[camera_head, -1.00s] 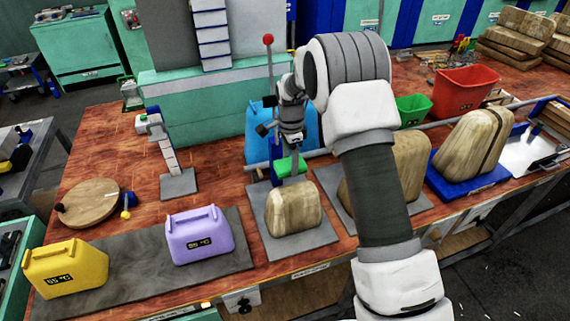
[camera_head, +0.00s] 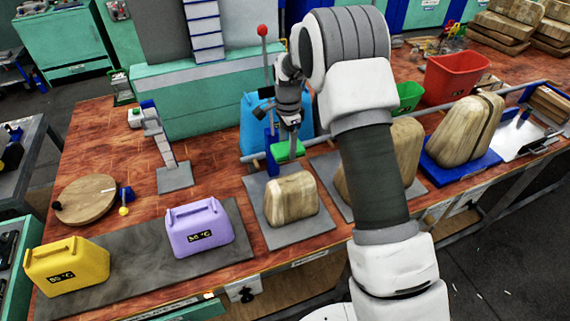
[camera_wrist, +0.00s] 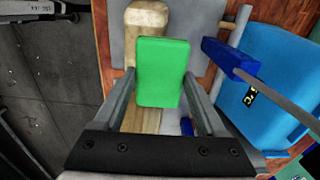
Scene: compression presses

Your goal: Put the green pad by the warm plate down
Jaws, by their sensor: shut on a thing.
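The green pad (camera_head: 288,150) is a small flat block. My gripper (camera_head: 289,137) is shut on it, just behind the wooden block (camera_head: 291,197) on a grey plate (camera_head: 268,238). In the wrist view the pad (camera_wrist: 161,72) sits between the two fingers (camera_wrist: 160,88) and hides part of the wooden block (camera_wrist: 146,14). It appears held up; I cannot tell whether it touches anything below. No plate is plainly marked warm. A dark grey plate (camera_head: 137,260) bears a yellow canister (camera_head: 66,270) and a purple canister (camera_head: 197,228), both with temperature labels.
A blue container (camera_head: 257,130) stands close behind my gripper, with a blue part (camera_wrist: 230,58) on a rod beside the pad. A red bin (camera_head: 455,80) and a green bin (camera_head: 409,97) stand at right. A round wooden board (camera_head: 86,198) lies at left. The tabletop between has bare patches.

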